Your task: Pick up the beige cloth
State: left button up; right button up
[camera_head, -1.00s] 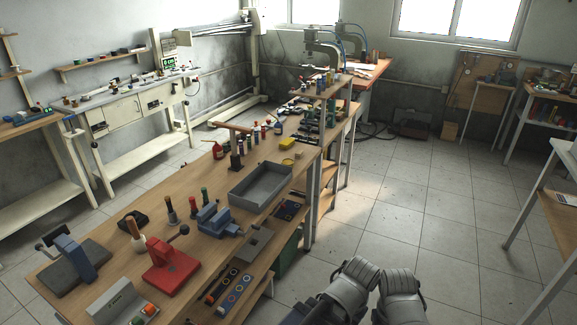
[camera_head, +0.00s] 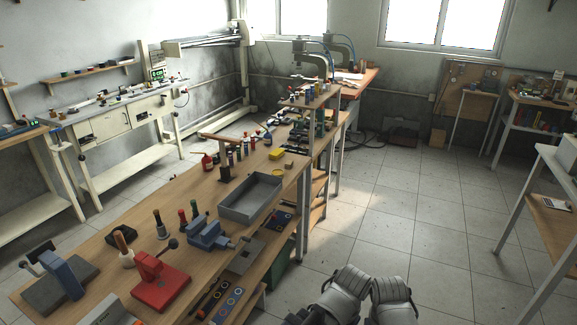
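I cannot make out a beige cloth for certain anywhere in this view. The long wooden workbench (camera_head: 95,250) runs from the lower left toward the back and carries many tools. Some pale, flat items (camera_head: 352,77) lie on the red-topped bench at the back, too small to identify. Two grey segments of my own arms show at the bottom centre, right of the workbench. Neither of my grippers is in view.
On the workbench are a grey open tray (camera_head: 250,199), a blue vise (camera_head: 208,235), a red tool (camera_head: 160,284) and several bottles. A white workstation (camera_head: 125,118) stands at the left wall. A table (camera_head: 550,225) stands at the right. The tiled floor (camera_head: 400,225) between is mostly clear.

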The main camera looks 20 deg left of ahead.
aim_at(288, 164)
jog(key=i+l+u, duration=0.1)
jog(key=i, duration=0.45)
jog(key=i+l+u, duration=0.15)
jog(key=i, duration=0.4)
jog(key=i+l+u, duration=0.1)
jog(key=i, duration=0.45)
jog(key=i+l+u, duration=0.15)
jog(key=i+l, duration=0.15)
jog(key=i, duration=0.2)
jog(key=i+l+u, duration=0.1)
jog(key=i+l, duration=0.2)
jog(key=i, duration=0.2)
